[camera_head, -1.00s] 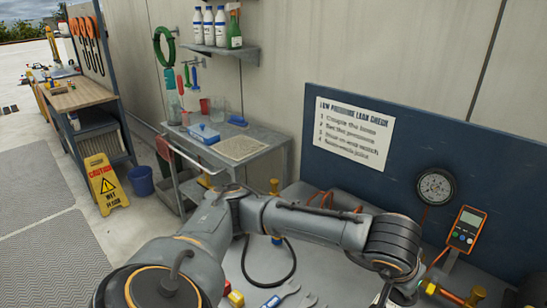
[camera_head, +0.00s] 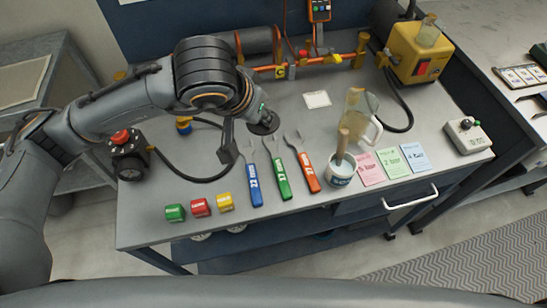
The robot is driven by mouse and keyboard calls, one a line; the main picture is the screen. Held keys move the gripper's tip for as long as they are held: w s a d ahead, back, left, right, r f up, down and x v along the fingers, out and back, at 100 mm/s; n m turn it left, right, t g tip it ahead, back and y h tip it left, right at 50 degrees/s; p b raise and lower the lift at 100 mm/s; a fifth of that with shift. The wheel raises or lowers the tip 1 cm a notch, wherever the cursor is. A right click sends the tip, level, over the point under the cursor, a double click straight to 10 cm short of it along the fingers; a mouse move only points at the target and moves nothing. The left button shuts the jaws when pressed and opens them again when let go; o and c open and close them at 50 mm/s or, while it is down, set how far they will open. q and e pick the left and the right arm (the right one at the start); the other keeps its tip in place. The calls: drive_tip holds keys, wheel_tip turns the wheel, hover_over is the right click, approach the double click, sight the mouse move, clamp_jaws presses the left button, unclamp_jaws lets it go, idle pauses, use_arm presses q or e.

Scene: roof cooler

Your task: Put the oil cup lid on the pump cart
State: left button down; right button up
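My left gripper (camera_head: 245,140) hangs over the grey workbench, above the tools. A small dark round disc (camera_head: 264,123) shows at its right side. I cannot tell whether this is the oil cup lid or part of the gripper, nor whether the fingers hold it. A yellow pump unit (camera_head: 422,62) with a clear cup (camera_head: 428,32) on top stands at the back right. I cannot tell whether it belongs to the pump cart. A grey side table (camera_head: 50,75) shows partly at the far left. My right gripper is not in view.
A black-red gauge device (camera_head: 128,155) sits left.

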use_arm(q)
drive_tip(key=shift+s+d+f+m, duration=0.15)
drive_tip(key=shift+d+f+m, duration=0.1)
drive_tip(key=shift+d, duration=0.2)
drive_tip(key=shift+s+d+f+m, duration=0.15)
drive_tip(key=shift+d+f, duration=0.05)
drive_tip(key=shift+d, duration=0.2)
drive_tip(key=shift+s+d, duration=0.1)
drive_tip(key=shift+d, duration=0.2)
drive_tip(key=a+f, duration=0.3)
drive_tip(key=a, duration=0.1)
drive_tip(key=w+a+f+b, duration=0.1)
drive_tip(key=a+f, duration=0.2)
drive_tip(key=a, duration=0.1)
drive_tip(key=w+a+f+b, duration=0.1)
drive_tip(key=a+f, duration=0.2)
drive_tip(key=a, duration=0.2)
drive_tip(key=f, duration=0.2)
drive_tip(key=a+f, duration=0.1)
drive_tip(key=shift+f+b, duration=0.35)
drive_tip(key=shift+b, duration=0.05)
drive_tip(key=shift+d, duration=0.1)
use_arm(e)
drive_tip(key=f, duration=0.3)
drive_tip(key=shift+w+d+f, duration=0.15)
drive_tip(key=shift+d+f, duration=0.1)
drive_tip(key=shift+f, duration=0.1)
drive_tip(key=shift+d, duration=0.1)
